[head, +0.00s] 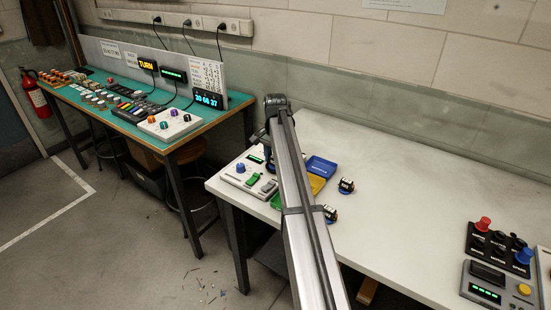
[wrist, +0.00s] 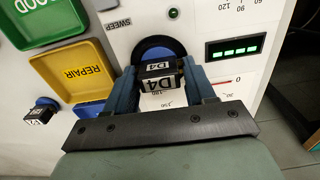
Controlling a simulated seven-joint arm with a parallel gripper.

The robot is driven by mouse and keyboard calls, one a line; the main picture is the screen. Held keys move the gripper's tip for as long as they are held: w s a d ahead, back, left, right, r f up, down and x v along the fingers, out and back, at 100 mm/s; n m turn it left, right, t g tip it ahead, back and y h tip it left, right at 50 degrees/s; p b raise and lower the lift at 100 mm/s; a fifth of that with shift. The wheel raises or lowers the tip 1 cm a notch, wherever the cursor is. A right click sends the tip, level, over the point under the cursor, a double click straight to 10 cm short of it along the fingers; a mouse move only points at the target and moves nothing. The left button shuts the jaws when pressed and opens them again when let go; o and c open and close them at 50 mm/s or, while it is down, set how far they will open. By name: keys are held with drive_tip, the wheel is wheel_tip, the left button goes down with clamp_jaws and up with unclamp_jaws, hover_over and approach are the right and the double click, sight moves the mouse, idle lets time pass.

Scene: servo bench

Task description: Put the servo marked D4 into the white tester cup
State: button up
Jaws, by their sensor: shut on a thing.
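A black servo with a white label marked D4 (wrist: 160,78) is between the two blue fingers of my gripper (wrist: 158,80) in the wrist view. The gripper is shut on it. No white cup shows clearly there; the servo and fingers cover part of that spot. In the head view the white tester (head: 236,178) stands at the table's left end, and my arm hides most of the gripper.
Green GOOD (wrist: 45,20), yellow REPAIR (wrist: 72,72) and blue (wrist: 88,109) trays lie beside the tester. Another servo (wrist: 40,110) lies near them; two servos (head: 346,185) (head: 330,213) show on the white table. Control boxes (head: 497,248) stand at far right. The table's middle is clear.

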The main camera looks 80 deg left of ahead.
drive_tip(key=shift+f, duration=0.1)
drive_tip(key=o, duration=1.1)
drive_tip(key=shift+r, duration=0.2)
drive_tip(key=shift+r, duration=2.35)
drive_tip(key=shift+r, duration=0.1)
drive_tip(key=shift+r, duration=1.9)
